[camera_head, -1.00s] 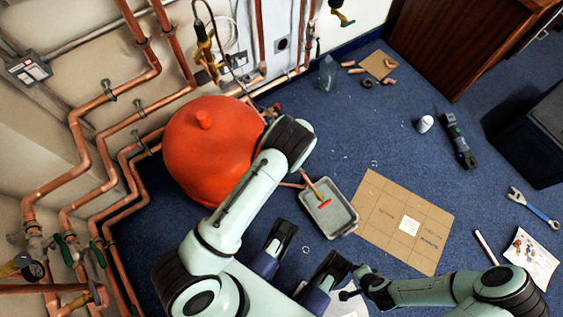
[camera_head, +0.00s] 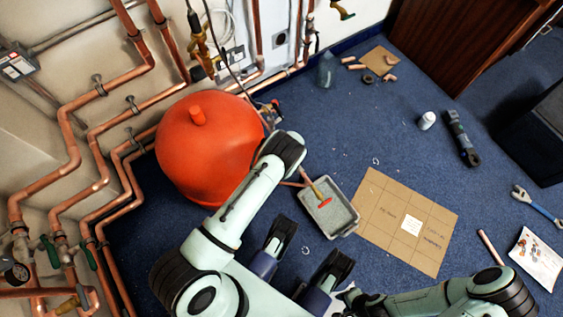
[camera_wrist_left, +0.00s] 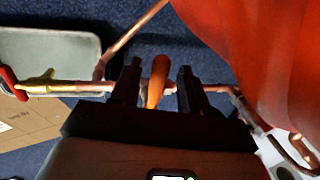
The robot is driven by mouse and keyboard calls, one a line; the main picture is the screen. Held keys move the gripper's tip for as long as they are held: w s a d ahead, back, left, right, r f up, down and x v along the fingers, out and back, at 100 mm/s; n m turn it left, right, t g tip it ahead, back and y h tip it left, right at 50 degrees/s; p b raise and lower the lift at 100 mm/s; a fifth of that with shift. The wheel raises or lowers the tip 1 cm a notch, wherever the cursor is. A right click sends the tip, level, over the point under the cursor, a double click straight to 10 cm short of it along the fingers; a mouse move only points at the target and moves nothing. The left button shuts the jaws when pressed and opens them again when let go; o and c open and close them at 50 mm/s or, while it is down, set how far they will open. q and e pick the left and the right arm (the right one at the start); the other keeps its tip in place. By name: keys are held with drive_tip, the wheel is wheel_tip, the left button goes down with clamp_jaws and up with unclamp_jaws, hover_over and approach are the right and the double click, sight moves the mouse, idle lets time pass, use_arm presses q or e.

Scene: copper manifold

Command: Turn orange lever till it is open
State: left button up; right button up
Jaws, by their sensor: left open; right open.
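The orange lever (camera_wrist_left: 156,92) shows in the left wrist view, on a copper pipe (camera_wrist_left: 75,88) that runs across the picture. My left gripper (camera_wrist_left: 160,70) is open, with one dark finger on each side of the lever. I see gaps beside the lever, and I cannot tell whether a finger touches it. In the head view my left arm reaches up beside the big red tank (camera_head: 205,150) and hides its gripper and the lever. My right gripper (camera_head: 348,298) is at the bottom edge of the head view, partly cut off, open and away from the lever.
Copper pipes (camera_head: 75,155) line the wall at the left. A can (camera_head: 427,121), wrench (camera_head: 535,204) and paper sheet lie farther right on open blue carpet.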

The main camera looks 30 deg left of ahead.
use_arm(q)
clamp_jaws()
drive_tip(key=shift+d, duration=0.1)
drive_tip(key=shift+w+d+n+g+h, duration=0.2)
drive_tip(key=shift+w+d+n+g, duration=0.45)
drive_tip(key=shift+d+n, duration=1.7)
drive_tip(key=shift+w+d+n+g+h, duration=0.25)
drive_tip(key=shift+w+d+n, duration=0.75)
drive_tip(key=shift+n, duration=2.65)
drive_tip(key=shift+w+d+n+g+h, duration=0.15)
drive_tip(key=shift+w+d+n+g, duration=0.5)
drive_tip(key=shift+d+n, duration=1.65)
drive_tip(key=shift+w+a+n, duration=0.25)
drive_tip(key=shift+a+n, duration=0.45)
drive_tip(key=shift+n, duration=0.1)
unclamp_jaws()
